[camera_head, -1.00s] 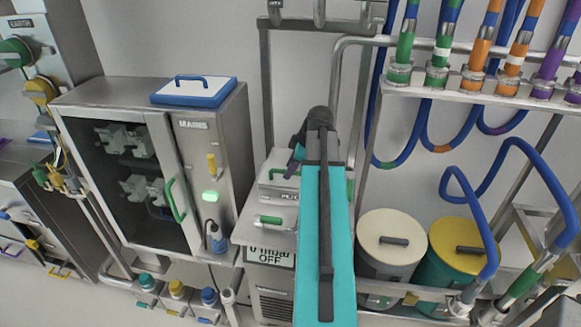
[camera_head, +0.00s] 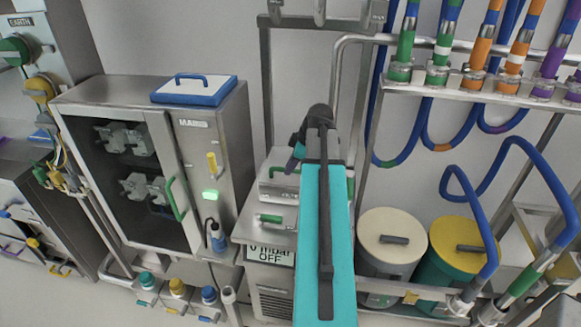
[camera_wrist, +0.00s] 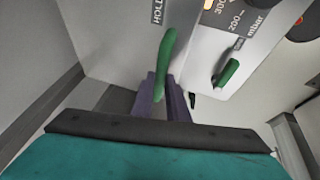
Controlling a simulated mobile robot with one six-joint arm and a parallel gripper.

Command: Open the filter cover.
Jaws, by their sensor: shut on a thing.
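The grey machine (camera_head: 279,217) stands in the middle, with a "0 mbar OFF" display on its front. I cannot read which part is the filter cover. In the wrist view, a green handle (camera_wrist: 166,60) sits on a pale panel beside a "HOLD" label. My gripper (camera_wrist: 165,90) has its purple fingers at the lower end of this handle and is shut on it. In the head view, my gripper (camera_head: 294,162) is over the back of the machine, partly hidden by my arm. A second green handle (camera_wrist: 228,73) is to the right in the wrist view, apart from the fingers.
A glass-fronted cabinet (camera_head: 222,125) stands to the left, with a blue-rimmed lid (camera_head: 194,91) on top. Cream (camera_head: 388,228) and yellow (camera_head: 455,235) lidded drums stand to the right. Coloured hoses (camera_head: 440,60) hang from a rack above them.

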